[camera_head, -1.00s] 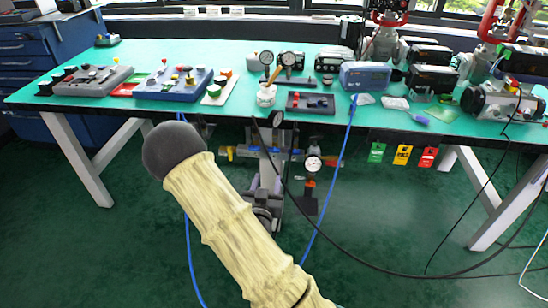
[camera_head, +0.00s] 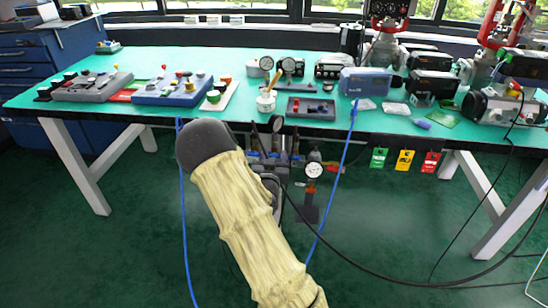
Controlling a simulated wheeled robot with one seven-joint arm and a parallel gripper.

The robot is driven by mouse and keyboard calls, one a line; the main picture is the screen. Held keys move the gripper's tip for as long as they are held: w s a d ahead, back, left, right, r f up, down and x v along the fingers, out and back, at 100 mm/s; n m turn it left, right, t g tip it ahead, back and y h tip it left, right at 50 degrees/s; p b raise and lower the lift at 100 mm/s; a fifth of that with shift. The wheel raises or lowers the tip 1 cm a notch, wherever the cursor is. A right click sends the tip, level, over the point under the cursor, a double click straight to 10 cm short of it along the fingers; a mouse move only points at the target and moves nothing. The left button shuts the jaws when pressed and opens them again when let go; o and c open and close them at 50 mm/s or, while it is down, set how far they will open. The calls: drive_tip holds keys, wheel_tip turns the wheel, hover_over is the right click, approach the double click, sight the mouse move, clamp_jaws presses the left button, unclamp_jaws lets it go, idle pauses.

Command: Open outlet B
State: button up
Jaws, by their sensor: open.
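I cannot make out which part is outlet B; no lettering is readable there. My arm, in a beige sleeve with a dark grey rounded joint (camera_head: 205,145), crosses in front of the manifold and hides its left part.
The green-topped table (camera_head: 250,92) carries instruments and boxes. Green (camera_head: 378,157), yellow (camera_head: 404,160) and red (camera_head: 430,162) tags hang from its front edge. Blue hoses (camera_head: 340,165) and a black cable (camera_head: 370,268) hang below.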

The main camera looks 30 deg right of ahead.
drive_tip(key=c, duration=0.7)
drive_tip(key=shift+f+m+b, duration=0.15)
drive_tip(key=shift+m+b, duration=0.25)
drive_tip(key=shift+b, duration=0.05)
drive_tip(key=shift+m, duration=0.4)
drive_tip(key=o, duration=0.7)
drive_tip(key=shift+a, duration=0.1)
